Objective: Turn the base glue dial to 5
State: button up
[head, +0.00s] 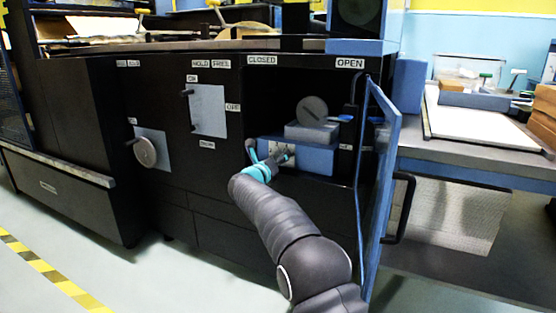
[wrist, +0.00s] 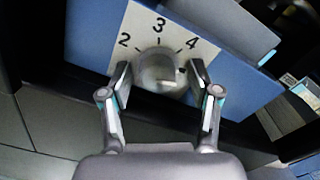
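The base glue dial (wrist: 158,70) is a round grey knob on a white plate (wrist: 185,42) fixed to a blue box (head: 312,158). In the wrist view the numbers 2, 3 and 4 show around its top; no 5 can be read. A small dark mark shows at the knob's right side, but I cannot tell its setting for sure. My gripper (wrist: 160,80) is open, one finger on each side of the knob, with small gaps seeming to show. In the head view my gripper (head: 268,158) is at the box front and hides much of the dial.
The box sits in an open bay of the black machine. A grey disc (head: 312,109) on a pale block (head: 312,131) stands above it. The open blue door (head: 378,190) with a black handle (head: 402,208) stands just right of my arm. Left are a lever plate (head: 208,110) and another dial (head: 145,152).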

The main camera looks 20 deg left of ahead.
jog(key=shift+s+a, duration=0.15)
jog(key=shift+s, duration=0.05)
jog(key=shift+s, duration=0.25)
jog(key=s, duration=1.1)
jog(key=shift+a, duration=0.4)
jog(key=shift+s, duration=0.15)
